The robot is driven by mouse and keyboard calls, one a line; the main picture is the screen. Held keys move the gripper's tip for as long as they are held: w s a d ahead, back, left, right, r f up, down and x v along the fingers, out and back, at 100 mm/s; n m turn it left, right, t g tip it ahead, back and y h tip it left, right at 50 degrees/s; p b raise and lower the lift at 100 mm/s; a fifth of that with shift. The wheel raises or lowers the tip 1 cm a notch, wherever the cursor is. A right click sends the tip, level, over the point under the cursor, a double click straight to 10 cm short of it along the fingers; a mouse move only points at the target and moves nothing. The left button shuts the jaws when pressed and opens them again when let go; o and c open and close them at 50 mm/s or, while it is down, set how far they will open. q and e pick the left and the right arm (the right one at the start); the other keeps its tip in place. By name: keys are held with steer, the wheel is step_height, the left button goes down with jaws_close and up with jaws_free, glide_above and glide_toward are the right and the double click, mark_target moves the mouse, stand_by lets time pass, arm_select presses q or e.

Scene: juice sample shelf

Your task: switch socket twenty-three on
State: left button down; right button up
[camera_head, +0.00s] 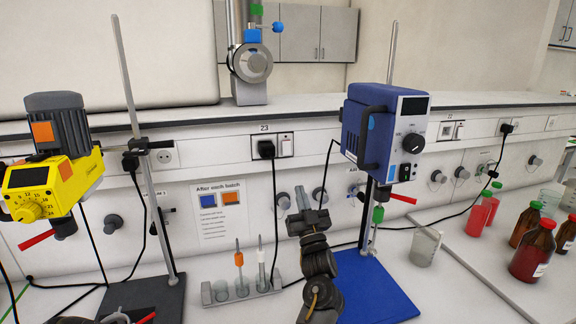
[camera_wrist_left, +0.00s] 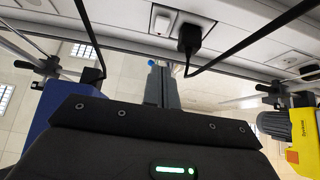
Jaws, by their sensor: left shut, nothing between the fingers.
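Socket 23 (camera_head: 266,149) is on the white wall panel in the head view, under its "23" label, with a black plug in it. Its white rocker switch (camera_head: 286,146) is just right of the plug; I cannot tell its position. In the left wrist view, which looks upside down, the plug (camera_wrist_left: 188,38) and the switch (camera_wrist_left: 162,20) show near the top. My left gripper (camera_head: 302,192) is shut and empty, below and right of the switch in the head view and apart from it. Its fingers also show in the wrist view (camera_wrist_left: 162,72).
A blue stirrer (camera_head: 388,135) on a stand is right of the gripper; a yellow stirrer (camera_head: 55,165) is far left. A rack (camera_head: 240,290) with tubes sits below the socket. The plug's black cable (camera_head: 275,215) hangs left of the gripper. Bottles (camera_head: 532,250) stand at right.

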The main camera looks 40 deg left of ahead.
mark_target(286, 150)
arm_select(q)
steer(key=shift+w+a+f+b+x, duration=0.25)
steer(key=shift+f+x, duration=0.15)
steer(key=shift+x, duration=1.75)
steer(key=shift+w+a+f+b+x, duration=0.1)
steer(key=shift+a+f+x, duration=0.25)
steer(key=shift+x, duration=1.8)
steer(key=shift+w+a+f+b+x, duration=0.2)
steer(key=shift+f+x, duration=0.25)
steer(key=shift+x, duration=1.7)
steer(key=shift+d, duration=0.1)
steer(key=shift+s, duration=0.1)
